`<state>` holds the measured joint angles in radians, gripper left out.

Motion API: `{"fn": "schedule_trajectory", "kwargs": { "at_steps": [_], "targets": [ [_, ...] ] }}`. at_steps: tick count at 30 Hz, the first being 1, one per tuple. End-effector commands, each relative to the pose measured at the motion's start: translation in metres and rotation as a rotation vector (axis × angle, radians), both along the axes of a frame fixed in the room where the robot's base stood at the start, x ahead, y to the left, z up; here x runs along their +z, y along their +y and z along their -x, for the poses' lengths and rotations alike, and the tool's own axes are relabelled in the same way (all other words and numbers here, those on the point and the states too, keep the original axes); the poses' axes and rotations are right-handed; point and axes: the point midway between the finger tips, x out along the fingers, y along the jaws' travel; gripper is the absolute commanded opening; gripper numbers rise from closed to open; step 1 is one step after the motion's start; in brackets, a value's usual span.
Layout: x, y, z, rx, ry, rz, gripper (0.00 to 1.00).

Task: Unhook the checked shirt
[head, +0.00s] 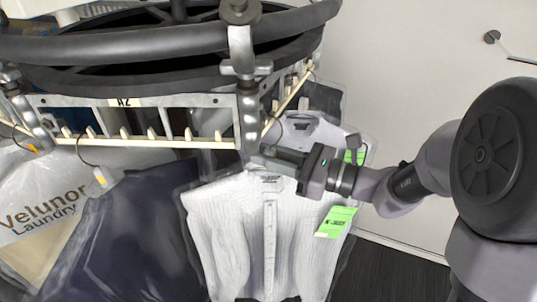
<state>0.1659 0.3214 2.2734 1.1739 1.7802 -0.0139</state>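A pale grey-white shirt (240,225) hangs below the rail corner, in what looks like a clear cover, with a green tag (336,221) at its right. Fine lines run down it; I cannot make out a check pattern. A second pale shirt (325,135) hangs behind it, partly hidden by my arm. My gripper (262,156) reaches in from the right, its fingers just above the front shirt's collar, near the hanger neck. The fingertips and the hanger hook are partly hidden, so I cannot tell whether the fingers hold anything.
A slotted cream rail (150,140) with a plate marked A2 (124,102) runs along the front under a black ring (120,45). A dark covered garment (115,235) and a Velunor Laundry bag (40,205) hang at left. A pale wall (410,80) stands behind.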

Motion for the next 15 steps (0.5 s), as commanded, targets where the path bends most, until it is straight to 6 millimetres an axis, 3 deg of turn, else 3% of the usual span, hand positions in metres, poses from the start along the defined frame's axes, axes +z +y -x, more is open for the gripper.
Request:
{"fn": "schedule_trajectory", "kwargs": {
  "at_steps": [15],
  "targets": [
    [0.0054, 0.0000, 0.0000, 0.000, -0.001, -0.001, 0.00]
  ]
}}
